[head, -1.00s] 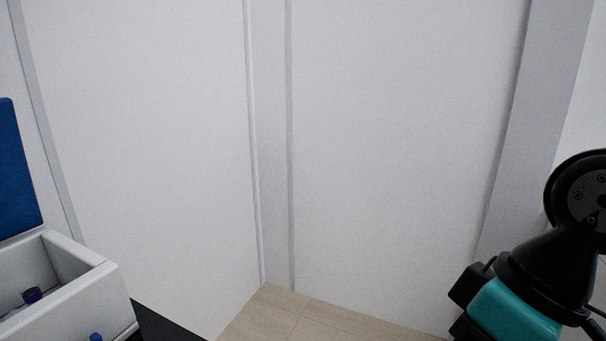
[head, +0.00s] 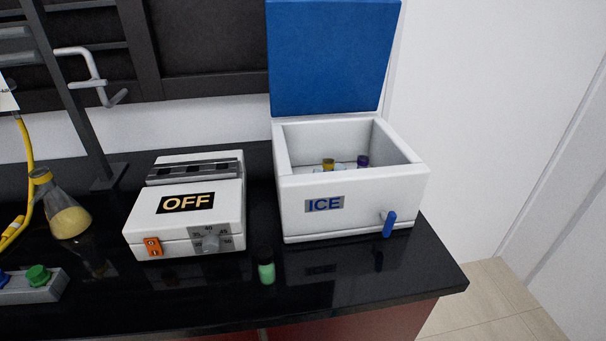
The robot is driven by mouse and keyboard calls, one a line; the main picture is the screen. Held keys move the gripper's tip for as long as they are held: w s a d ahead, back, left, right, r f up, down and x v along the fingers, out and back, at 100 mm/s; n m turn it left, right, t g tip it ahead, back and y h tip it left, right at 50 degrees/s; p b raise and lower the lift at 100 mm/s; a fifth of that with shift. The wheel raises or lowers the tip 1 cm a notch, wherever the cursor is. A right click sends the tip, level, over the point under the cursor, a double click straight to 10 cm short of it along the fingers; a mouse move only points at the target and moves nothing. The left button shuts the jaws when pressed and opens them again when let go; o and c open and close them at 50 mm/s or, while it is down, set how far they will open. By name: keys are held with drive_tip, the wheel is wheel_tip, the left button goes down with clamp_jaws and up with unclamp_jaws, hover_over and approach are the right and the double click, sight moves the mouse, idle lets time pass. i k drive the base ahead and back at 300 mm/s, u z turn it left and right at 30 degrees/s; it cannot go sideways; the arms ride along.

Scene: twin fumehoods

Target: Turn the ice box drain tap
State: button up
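The white ice box (head: 300,221) stands on the black bench near its right end, with an ICE label on its front. Its blue lid (head: 331,58) stands open at the back. Vials with yellow and purple caps show inside. The drain tap (head: 389,224) is at the lower right of the box front; its blue handle points down. My gripper is not in view now.
A white device (head: 184,228) with an OFF display stands left of the ice box. A small vial of green liquid (head: 266,268) stands between them near the bench's front edge. A flask of yellow liquid (head: 68,218) is further left. Floor right of the bench (head: 500,305) is clear.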

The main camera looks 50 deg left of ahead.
sight(389, 220)
drive_tip(key=u, duration=1.1)
drive_tip(key=k, duration=0.2)
drive_tip(key=u, duration=0.5)
drive_tip(key=i, duration=0.3)
drive_tip(key=z, duration=0.45)
